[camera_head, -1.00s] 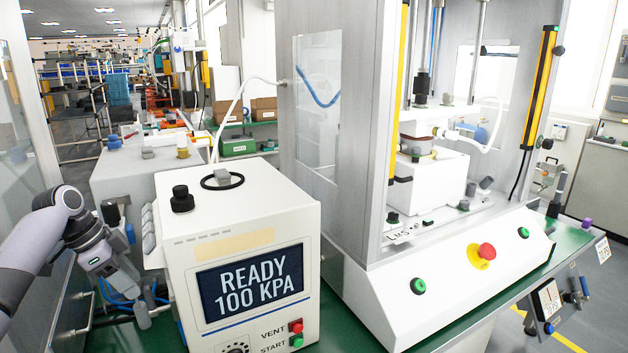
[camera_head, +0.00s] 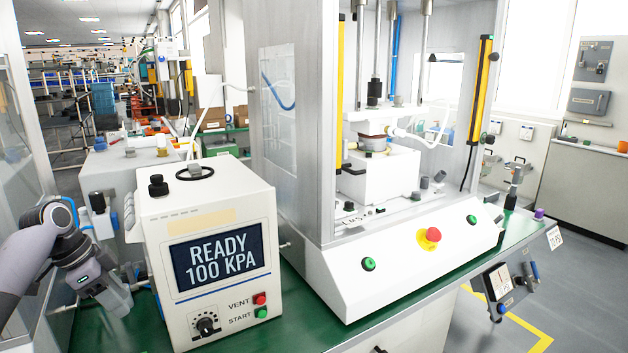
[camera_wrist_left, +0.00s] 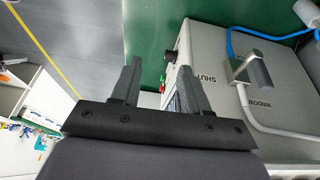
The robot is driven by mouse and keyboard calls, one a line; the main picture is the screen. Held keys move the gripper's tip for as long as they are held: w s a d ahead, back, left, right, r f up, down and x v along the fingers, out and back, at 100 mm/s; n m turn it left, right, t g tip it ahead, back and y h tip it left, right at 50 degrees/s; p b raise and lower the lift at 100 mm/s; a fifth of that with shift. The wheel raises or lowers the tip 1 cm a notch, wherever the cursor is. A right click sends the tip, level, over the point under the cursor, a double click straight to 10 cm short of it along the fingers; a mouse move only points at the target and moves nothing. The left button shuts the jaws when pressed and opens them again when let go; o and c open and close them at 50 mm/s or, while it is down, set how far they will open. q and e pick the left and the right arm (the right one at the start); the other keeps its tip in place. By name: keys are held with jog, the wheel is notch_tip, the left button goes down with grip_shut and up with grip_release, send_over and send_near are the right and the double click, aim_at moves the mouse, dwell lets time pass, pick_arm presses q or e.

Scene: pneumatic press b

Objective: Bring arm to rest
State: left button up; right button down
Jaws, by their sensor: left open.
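My left arm comes in at the left edge of the head view. My left gripper (camera_head: 119,301) is low beside the left side of the white control box, over the green bench edge. In the left wrist view the two dark fingers of the gripper (camera_wrist_left: 159,78) stand wide apart with nothing between them. Green bench and grey floor show beyond them. My right gripper is not in view.
The white control box (camera_head: 163,238) reads "READY 100 KPA". The press (camera_head: 390,255) stands to its right, with a red button (camera_head: 433,234) and green buttons. A valve handle (camera_wrist_left: 250,70) and a blue hose show near the gripper.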

pick_arm(q)
jog(key=s+d+f+n+y, duration=0.1)
jog(key=s+d+f, duration=0.55)
jog(key=f, duration=0.25)
jog(key=s+d+f+n+y, duration=0.1)
jog(key=s+d+f, duration=0.5)
jog(key=s+f, duration=0.25)
jog(key=s+d+r+n+t+y, duration=0.1)
jog(key=s+n, duration=0.3)
jog(key=s, duration=0.6)
jog(key=s+d+r+n, duration=0.2)
jog(key=s+n, duration=0.2)
jog(key=s, duration=0.6)
jog(key=w+d+f+t+h, duration=0.1)
jog(key=w+d+f+t, duration=0.1)
jog(key=w+f+t, duration=0.4)
jog(key=shift+w+d+f+m+t+h, duration=0.35)
jog(key=shift+f+t, duration=0.25)
jog(key=shift+f, duration=1.2)
jog(key=shift+s, duration=0.1)
